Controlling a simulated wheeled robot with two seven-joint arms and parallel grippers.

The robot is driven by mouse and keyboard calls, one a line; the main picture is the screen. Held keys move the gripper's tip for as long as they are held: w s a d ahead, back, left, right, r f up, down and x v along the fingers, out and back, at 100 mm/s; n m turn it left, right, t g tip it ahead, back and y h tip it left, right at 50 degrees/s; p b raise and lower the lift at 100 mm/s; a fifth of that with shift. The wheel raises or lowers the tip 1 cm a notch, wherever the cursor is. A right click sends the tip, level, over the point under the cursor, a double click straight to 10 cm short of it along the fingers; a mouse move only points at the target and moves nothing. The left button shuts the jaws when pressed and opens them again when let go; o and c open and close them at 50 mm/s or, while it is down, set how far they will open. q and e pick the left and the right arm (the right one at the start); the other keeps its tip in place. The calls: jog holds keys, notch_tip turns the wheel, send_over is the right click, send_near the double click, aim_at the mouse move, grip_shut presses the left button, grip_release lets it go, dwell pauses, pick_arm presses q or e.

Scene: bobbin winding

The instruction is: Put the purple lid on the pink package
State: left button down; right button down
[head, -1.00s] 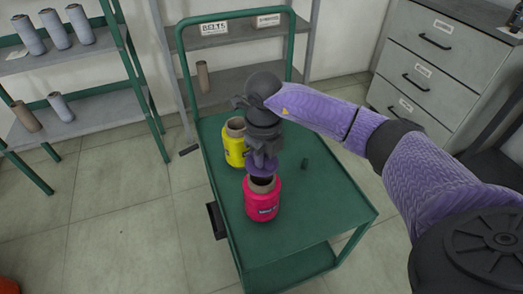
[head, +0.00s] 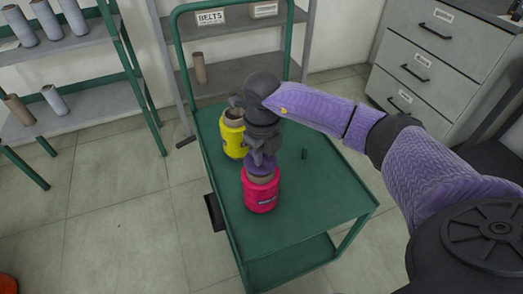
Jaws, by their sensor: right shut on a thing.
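The pink package (head: 261,196) stands upright on the green cart, with a brown rim at its top. The purple lid (head: 259,168) is at the top of the package, partly hidden by my right gripper. My right gripper (head: 259,158) points down over the package and is shut on the lid. I cannot tell whether the lid is seated on the rim or just above it. My left gripper is not in view.
A yellow package (head: 234,138) stands behind and left of the pink one, close to my right gripper. A small dark green piece (head: 304,154) lies on the cart top (head: 320,190). The cart's right and front areas are clear. Shelves (head: 75,118) with spools stand at left.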

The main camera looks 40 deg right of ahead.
jog(key=shift+f+b, duration=0.3)
jog(key=shift+f, duration=0.3)
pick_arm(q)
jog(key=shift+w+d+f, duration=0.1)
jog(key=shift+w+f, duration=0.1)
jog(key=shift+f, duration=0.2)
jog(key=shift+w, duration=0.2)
pick_arm(e)
jog(key=c, duration=0.5)
grip_release()
jog(key=shift+c, duration=0.2)
notch_tip(320, 180, up, 9)
jog(key=p, duration=0.3)
jog(key=shift+r+p, duration=0.1)
jog(key=shift+p, duration=0.3)
jog(key=shift+r, duration=0.4)
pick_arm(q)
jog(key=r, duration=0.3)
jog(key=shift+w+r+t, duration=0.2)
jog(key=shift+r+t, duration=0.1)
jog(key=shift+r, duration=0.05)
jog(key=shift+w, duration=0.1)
